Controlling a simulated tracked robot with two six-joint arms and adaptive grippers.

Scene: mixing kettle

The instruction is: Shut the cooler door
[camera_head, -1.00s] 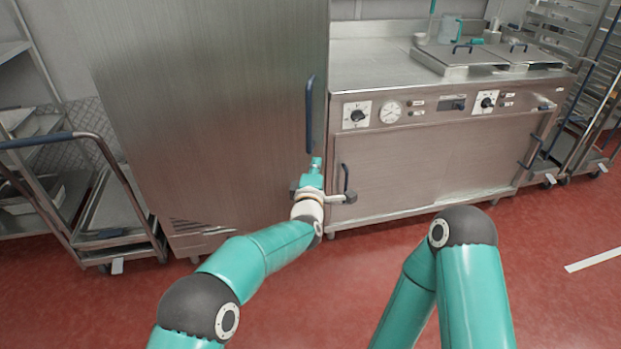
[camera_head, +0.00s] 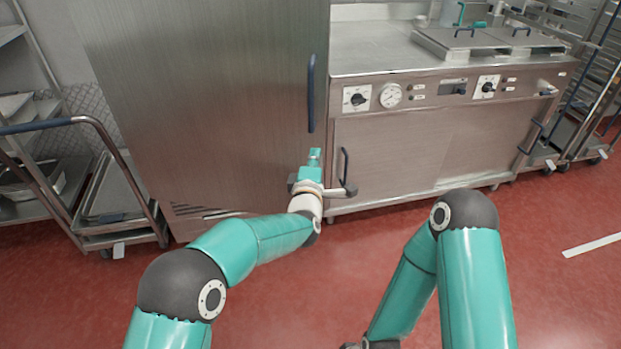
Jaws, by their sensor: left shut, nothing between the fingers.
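The cooler door (camera_head: 200,100) is a tall brushed-steel panel filling the left middle of the head view. Its dark blue vertical handle (camera_head: 311,93) is near the door's right edge. The door looks flush with the cabinet, but I cannot tell whether it is fully closed. My left gripper (camera_head: 314,155) is shut and empty, its tip just below the handle and in front of the door's lower right edge. I cannot tell whether it touches the door. Of my right gripper, only a dark part shows at the bottom edge (camera_head: 370,344); its fingers are not clear.
A steel cooking unit (camera_head: 400,150) with dials and lidded pans (camera_head: 470,43) stands right of the cooler. A wheeled trolley (camera_head: 110,220) stands at the left. Racks (camera_head: 590,70) stand at the far right. The red floor (camera_head: 560,220) in front is open.

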